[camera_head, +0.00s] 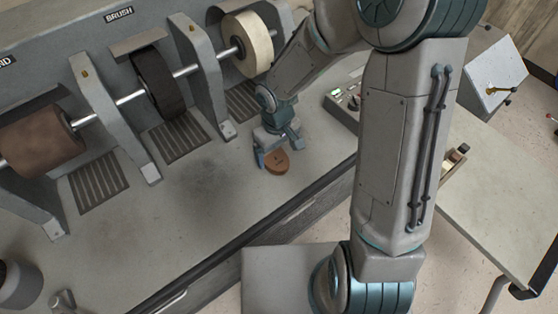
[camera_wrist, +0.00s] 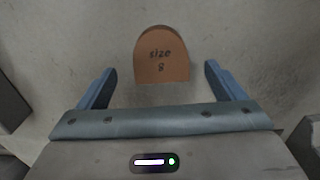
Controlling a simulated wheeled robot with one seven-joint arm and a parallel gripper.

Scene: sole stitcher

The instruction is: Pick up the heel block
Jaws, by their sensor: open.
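The heel block (camera_head: 277,163) is a small brown D-shaped block lying on the grey bench top of the machine. In the wrist view the heel block (camera_wrist: 161,56) shows the handwriting "size 8" on its top face, with its rounded end pointing away from me. My gripper (camera_head: 277,156) is over the bench right at the block. In the wrist view my gripper (camera_wrist: 160,82) is open, with one blue finger on each side and clear gaps to the block. The block lies mostly ahead of the fingertips, roughly centred between them. In the head view a finger partly covers it.
Behind the block stands a machine with a shaft carrying a brown roller (camera_head: 42,138), a black brush (camera_head: 160,82) and a cream wheel (camera_head: 248,45). A control box (camera_head: 342,108) stands right of my gripper. The bench left of the block is clear. A grey table (camera_head: 505,205) is at right.

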